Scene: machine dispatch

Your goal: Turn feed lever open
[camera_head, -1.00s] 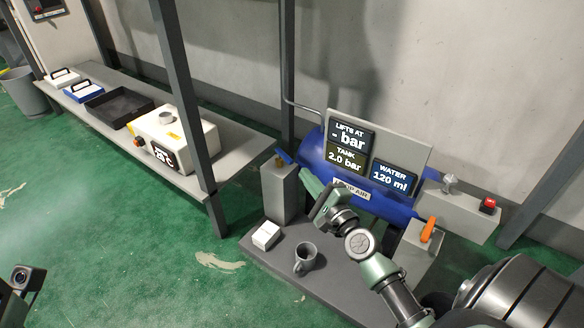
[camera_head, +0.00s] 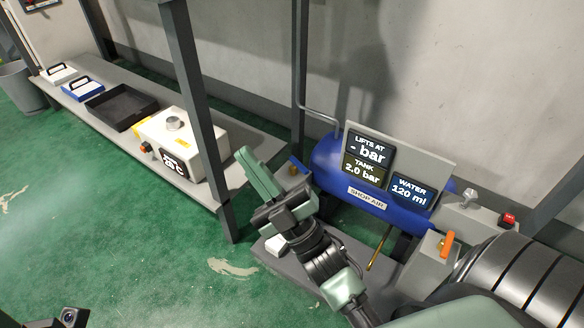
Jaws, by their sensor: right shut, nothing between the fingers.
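A blue lever (camera_head: 299,165) with a brass fitting sits at the left end of the blue tank. An orange lever (camera_head: 447,244) stands on a grey box at the tank's right. No label shows which is the feed lever. My right gripper (camera_head: 246,160) is shut and empty, its green fingers pointing up and left, just left of the blue lever in the picture. I cannot tell the depth gap; no contact shows. The gripper hides the post under the blue lever. My left gripper's fingers are not in view.
The blue tank (camera_head: 332,175) carries displays reading tank 2.0 bar and water 120 ml. A white box (camera_head: 277,245) is partly hidden by my right arm. A red button (camera_head: 509,219) sits at right. A dark upright (camera_head: 200,110) stands by the left bench (camera_head: 235,170).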

